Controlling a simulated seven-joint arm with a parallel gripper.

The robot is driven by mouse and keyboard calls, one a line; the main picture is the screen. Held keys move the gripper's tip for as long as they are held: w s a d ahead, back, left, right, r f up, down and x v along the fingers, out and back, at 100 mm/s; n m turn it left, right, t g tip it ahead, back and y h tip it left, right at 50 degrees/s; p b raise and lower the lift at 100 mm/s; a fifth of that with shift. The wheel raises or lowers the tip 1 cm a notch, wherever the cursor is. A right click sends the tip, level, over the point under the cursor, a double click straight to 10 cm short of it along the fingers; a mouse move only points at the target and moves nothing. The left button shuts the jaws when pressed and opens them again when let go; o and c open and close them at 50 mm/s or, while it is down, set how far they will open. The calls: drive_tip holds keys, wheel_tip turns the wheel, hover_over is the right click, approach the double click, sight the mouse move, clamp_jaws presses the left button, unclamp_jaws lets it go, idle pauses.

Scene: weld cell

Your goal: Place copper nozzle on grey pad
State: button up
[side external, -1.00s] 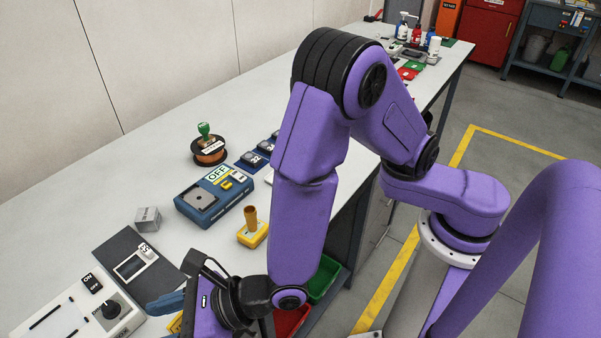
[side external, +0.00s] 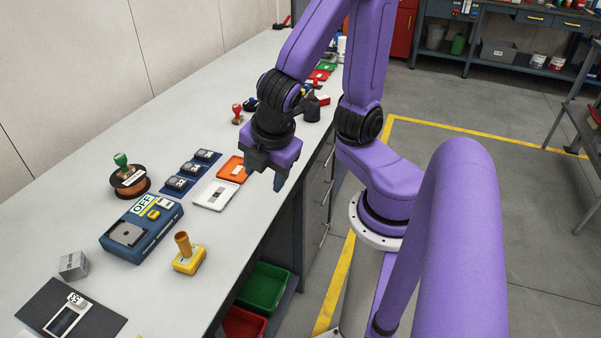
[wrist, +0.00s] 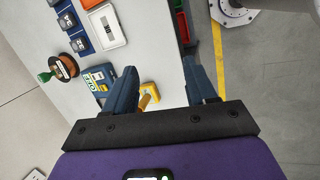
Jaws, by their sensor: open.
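A copper-brown cylinder, which looks like the copper nozzle (side external: 182,243), stands upright in a yellow block (side external: 188,262) near the bench's front edge. In the wrist view the nozzle (wrist: 144,102) shows between my fingers, well beyond them. A flat grey square (side external: 128,234) with a dark centre tops the blue OFF box (side external: 155,222), left of the nozzle; it may be the grey pad. A dark grey mat (side external: 42,306) lies further left. My gripper (side external: 265,174) is open and empty, raised near the bench edge, up and right of the nozzle.
A copper wire spool (side external: 130,187) with a green-handled stamp sits behind the box. Blue tiles (side external: 179,182), a white tray (side external: 213,196) and an orange tray (side external: 234,169) lie nearby. A grey cube (side external: 73,265) stands left. Green (side external: 264,288) and red bins sit below the edge.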

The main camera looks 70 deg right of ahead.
drive_tip(key=s+r+m+g+y, duration=0.1)
drive_tip(key=s+m+g+y, duration=0.1)
drive_tip(key=s, duration=0.5)
drive_tip(key=shift+d+m+g+y, duration=0.3)
drive_tip(key=shift+m+g, duration=0.1)
drive_tip(key=shift+m, duration=0.5)
drive_tip(key=shift+s, duration=0.1)
